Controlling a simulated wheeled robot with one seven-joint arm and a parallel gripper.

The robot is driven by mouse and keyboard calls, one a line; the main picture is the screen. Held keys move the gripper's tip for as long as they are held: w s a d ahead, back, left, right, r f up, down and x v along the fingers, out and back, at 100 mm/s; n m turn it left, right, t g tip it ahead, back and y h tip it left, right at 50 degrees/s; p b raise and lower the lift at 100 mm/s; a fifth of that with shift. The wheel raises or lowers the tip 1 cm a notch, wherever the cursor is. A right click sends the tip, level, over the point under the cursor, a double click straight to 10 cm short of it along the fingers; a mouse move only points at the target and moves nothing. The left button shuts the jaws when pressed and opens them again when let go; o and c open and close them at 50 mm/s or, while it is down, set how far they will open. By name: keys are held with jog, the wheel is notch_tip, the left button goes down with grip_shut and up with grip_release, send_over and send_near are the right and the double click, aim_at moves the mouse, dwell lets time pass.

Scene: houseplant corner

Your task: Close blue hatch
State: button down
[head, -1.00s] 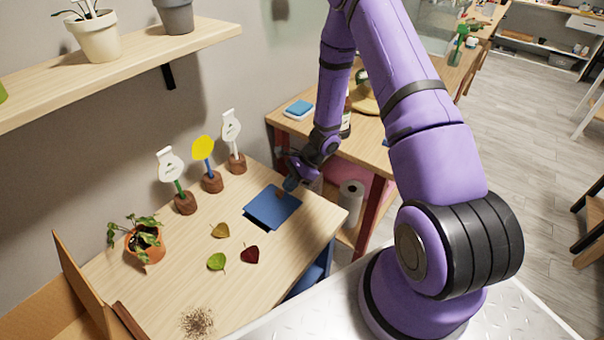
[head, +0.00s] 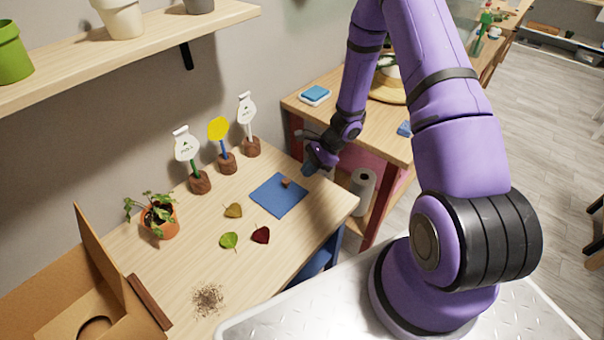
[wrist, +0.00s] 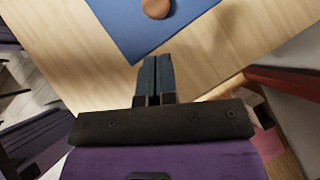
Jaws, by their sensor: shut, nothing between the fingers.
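The blue hatch (head: 275,198) is a square panel in the wooden table top, with a small round wooden knob (head: 286,182) near its far right side. It lies flat, with no gap visible along its edges. It also shows at the top of the wrist view (wrist: 128,22), with the knob (wrist: 156,8) on it. My gripper (head: 308,170) is over the table, just beyond the hatch's right far corner and apart from the knob. In the wrist view my gripper's dark fingers (wrist: 157,62) are together and empty, and their tips point toward the hatch's edge.
A potted plant (head: 160,217), several plant markers (head: 227,162) and an open cardboard box (head: 85,300) stand on the table. A wall shelf (head: 130,45) hangs above. A second table (head: 395,140) stands to the right.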

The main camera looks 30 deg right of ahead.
jog(key=v, duration=0.9)
jog(key=shift+d+r, duration=0.2)
jog(key=shift+r, duration=0.15)
jog(key=s+a+r+n+h, duration=0.1)
jog(key=s+a+r+n, duration=0.15)
jog(key=r, duration=0.65)
jog(key=s+a+r+n+h, duration=0.15)
jog(key=r+n, duration=0.25)
jog(key=r, duration=0.4)
jog(key=s+a+r+n+h, duration=0.15)
jog(key=r+n, duration=0.25)
jog(key=r, duration=0.5)
jog(key=s+a+r+n+t+h, duration=0.1)
jog(key=s+r+n+t+h, duration=0.1)
jog(key=s+r+n, duration=0.2)
jog(key=s+a+r+n+t+h, duration=0.1)
jog(key=s+r+n, duration=0.3)
jog(key=s+r, duration=0.6)
jog(key=s+t+h, duration=0.1)
jog(key=s, duration=0.4)
jog(key=shift+s+t, duration=0.3)
jog(key=shift+s, duration=0.05)
